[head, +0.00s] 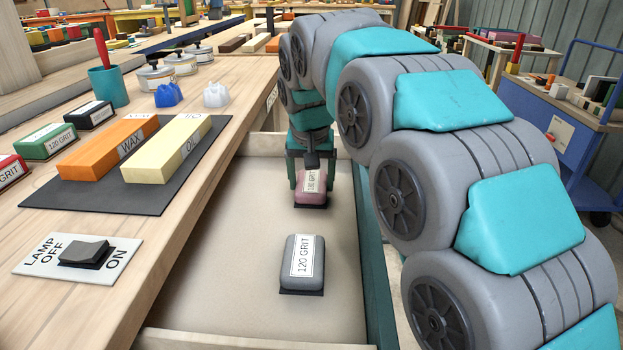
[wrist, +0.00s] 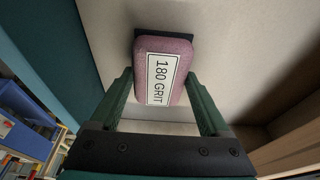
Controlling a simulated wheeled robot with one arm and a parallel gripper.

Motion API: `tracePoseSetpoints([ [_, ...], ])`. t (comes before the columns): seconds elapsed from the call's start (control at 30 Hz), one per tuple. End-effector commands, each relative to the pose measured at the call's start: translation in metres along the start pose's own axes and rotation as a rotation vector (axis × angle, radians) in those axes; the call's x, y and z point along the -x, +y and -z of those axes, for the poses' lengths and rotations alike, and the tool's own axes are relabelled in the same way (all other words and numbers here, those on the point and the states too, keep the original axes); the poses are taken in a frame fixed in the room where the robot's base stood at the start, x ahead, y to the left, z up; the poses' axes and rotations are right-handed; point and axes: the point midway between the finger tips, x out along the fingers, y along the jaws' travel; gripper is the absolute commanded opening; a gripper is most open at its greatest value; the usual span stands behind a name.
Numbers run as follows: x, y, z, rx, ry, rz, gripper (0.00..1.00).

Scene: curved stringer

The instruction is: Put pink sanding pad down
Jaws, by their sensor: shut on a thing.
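The pink sanding pad (head: 311,188), labelled 180 GRIT, is between the fingers of my gripper (head: 310,178), low inside an open drawer (head: 220,275) with a pale floor. In the wrist view the pink pad (wrist: 162,70) sits between the two green fingers of my gripper (wrist: 160,95), with a dark base edge showing past its far end. My gripper is shut on it. I cannot tell whether its base touches the drawer floor. A grey sanding pad (head: 303,257), labelled 120 GRIT, lies in the drawer nearer the camera, apart from the pink one.
The workbench (head: 190,230) left of the drawer holds a dark mat (head: 110,196) with an orange WAX block and a yellow OIL block, green and black pads, and a lamp switch plate (head: 40,259). A blue cart (head: 570,135) stands at right. Drawer floor left of the pads is clear.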

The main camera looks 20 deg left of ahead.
Motion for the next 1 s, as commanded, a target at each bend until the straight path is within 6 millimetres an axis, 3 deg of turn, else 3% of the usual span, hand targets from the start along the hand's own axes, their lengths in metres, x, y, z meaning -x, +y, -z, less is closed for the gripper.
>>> tracePoseSetpoints([
  [0.03,-0.001,0.0,-0.001,0.0,0.0,0.0,0.81],
  [0.2,-0.001,0.0,0.0,0.0,0.0,0.0,1.0],
  [0.57,0.006,0.0,0.001,0.0,0.0,0.0,1.0],
  [1.0,0.081,0.0,0.002,0.0,0.004,0.0,1.0],
])
